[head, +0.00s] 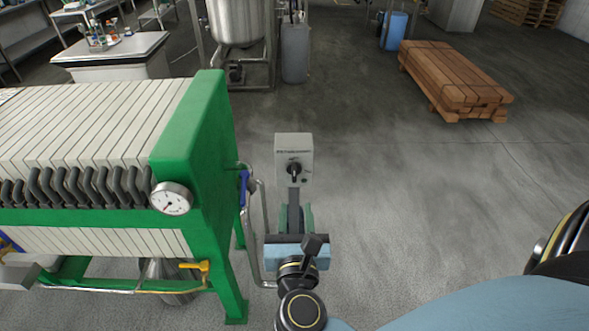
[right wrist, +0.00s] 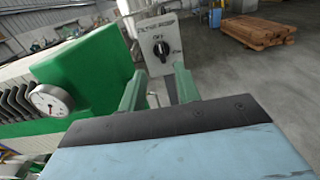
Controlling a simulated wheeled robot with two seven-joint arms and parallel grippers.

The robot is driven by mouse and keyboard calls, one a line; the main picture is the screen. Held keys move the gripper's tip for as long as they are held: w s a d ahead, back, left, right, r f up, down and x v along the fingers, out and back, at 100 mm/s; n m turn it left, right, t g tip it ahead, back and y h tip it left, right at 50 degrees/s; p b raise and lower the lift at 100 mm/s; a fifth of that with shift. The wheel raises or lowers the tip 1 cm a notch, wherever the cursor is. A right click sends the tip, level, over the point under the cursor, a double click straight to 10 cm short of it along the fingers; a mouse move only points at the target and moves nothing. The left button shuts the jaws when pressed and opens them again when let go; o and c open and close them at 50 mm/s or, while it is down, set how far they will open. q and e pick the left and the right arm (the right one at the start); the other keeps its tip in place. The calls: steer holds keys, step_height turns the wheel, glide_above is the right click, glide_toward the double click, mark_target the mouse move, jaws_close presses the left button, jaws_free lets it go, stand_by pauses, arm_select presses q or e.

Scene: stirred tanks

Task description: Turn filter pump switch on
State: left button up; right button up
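The filter pump switch is a grey box (head: 293,146) on a post, with a black rotary knob (head: 293,171) on its front face. In the right wrist view the box (right wrist: 150,28) and its knob (right wrist: 161,50) show just beyond my fingers. The small lettering is too blurred to read surely. My right gripper (head: 296,210) is below and in front of the box in the head view. Its two green fingers (right wrist: 158,82) are spread apart with nothing between them, short of the knob. My left gripper is not in view.
A green filter press (head: 190,135) with pale plates and a pressure gauge (head: 171,198) stands close on the left. Pipes and a yellow-handled valve (head: 196,266) are low beside it. Stacked timber (head: 450,78) lies at the back right.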

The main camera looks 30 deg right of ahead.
mark_target(294, 171)
steer(key=p+x, duration=0.1)
steer(key=x, duration=1.1)
steer(key=shift+a+p, duration=0.1)
steer(key=shift+p, duration=0.25)
jaws_close()
